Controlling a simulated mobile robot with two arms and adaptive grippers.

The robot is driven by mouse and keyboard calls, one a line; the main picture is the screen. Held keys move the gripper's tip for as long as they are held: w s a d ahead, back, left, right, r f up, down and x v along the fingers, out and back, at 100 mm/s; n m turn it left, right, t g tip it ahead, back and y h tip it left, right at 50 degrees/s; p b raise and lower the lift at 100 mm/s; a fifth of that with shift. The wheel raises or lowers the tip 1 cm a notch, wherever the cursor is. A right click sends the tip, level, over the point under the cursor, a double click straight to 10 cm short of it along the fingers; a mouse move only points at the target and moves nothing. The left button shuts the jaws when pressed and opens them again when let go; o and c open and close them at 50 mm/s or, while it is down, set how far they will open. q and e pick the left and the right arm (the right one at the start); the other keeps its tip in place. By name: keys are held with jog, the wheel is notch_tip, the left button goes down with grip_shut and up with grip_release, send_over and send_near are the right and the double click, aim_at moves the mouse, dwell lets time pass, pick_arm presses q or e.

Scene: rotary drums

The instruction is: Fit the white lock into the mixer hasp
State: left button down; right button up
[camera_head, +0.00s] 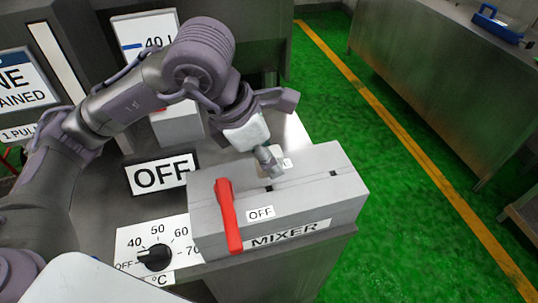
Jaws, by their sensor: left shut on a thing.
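The mixer box (310,195) is a grey block with a red lever handle (228,215) and labels reading "OFF" and "MIXER". Small dark slots show on its top; I cannot tell which part is the hasp. My left gripper (271,163) points down just behind the top of the box. It is shut on a small white piece (287,162), which looks like the white lock. The fingers hide part of it, and I cannot tell whether it touches the box. My right gripper is not in view.
A temperature dial (155,257) sits left of the mixer box, and an "OFF" sign (161,174) stands behind it. Another grey box (177,126) is behind my forearm. The green floor (400,220) at right is clear, with a metal bench (440,70) beyond.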

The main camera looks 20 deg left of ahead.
aim_at(269, 185)
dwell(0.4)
pick_arm(q)
jog(key=shift+b, duration=0.35)
jog(key=shift+b, duration=0.3)
dwell(0.6)
jog(key=shift+f+b, duration=2.7)
jog(key=shift+b, duration=0.2)
jog(key=c, duration=0.8)
grip_release()
jog(key=shift+r, duration=0.1)
jog(key=shift+o, duration=0.2)
